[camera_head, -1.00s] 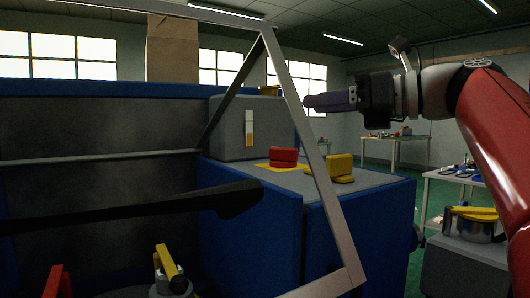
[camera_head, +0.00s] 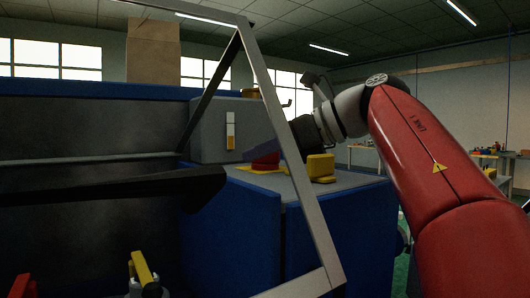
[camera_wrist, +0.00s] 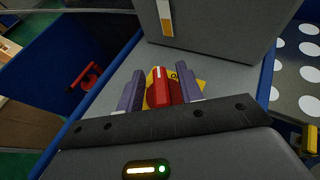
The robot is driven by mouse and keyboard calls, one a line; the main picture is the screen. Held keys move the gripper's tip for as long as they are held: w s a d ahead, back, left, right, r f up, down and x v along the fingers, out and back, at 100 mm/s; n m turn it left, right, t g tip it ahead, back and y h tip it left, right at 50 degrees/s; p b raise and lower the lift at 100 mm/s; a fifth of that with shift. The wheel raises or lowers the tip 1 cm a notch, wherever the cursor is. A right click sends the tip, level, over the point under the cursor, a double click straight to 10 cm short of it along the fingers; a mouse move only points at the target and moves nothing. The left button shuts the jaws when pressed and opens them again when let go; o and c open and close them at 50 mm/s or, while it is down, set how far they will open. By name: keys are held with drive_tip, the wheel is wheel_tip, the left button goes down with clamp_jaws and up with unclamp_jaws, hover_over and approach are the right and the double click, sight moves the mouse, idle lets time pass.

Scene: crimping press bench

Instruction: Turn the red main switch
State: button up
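The red main switch (camera_head: 265,160) is a red knob on a yellow plate (camera_head: 246,169), on the grey top of the blue cabinet. In the wrist view the switch (camera_wrist: 160,88) has a raised bar with a white line, pointing roughly away from the wrist. My gripper (camera_wrist: 159,80) is open, with one dark finger on each side of the switch's bar. Gaps show between the bar and both fingers. In the head view my gripper (camera_head: 283,143) comes down from the right and hides part of the switch. Fingertip depth along the switch is hard to tell.
A grey box (camera_head: 206,128) with a white and orange indicator stands behind the switch. A yellow block (camera_head: 321,166) sits right of it. A grey slanted frame (camera_head: 308,200) crosses the head view. A red handle (camera_wrist: 86,78) shows at left in the wrist view.

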drive_tip(key=shift+c, duration=0.2)
clamp_jaws()
drive_tip(key=shift+m+t+b, duration=0.35)
drive_tip(key=shift+m+t, duration=0.05)
drive_tip(key=shift+t, duration=0.1)
drive_tip(key=shift+m+t+h+b, duration=0.6)
drive_tip(key=shift+m+t+h, duration=0.2)
drive_tip(key=shift+m+t, duration=0.4)
drive_tip(key=shift+r+m+t+h, duration=0.1)
drive_tip(key=shift+m+t+h, duration=0.7)
drive_tip(key=shift+m+t, duration=0.15)
drive_tip(key=shift+m+t+h+p, duration=0.45)
drive_tip(key=shift+m+h+p, duration=0.1)
drive_tip(key=shift+m+h, duration=0.35)
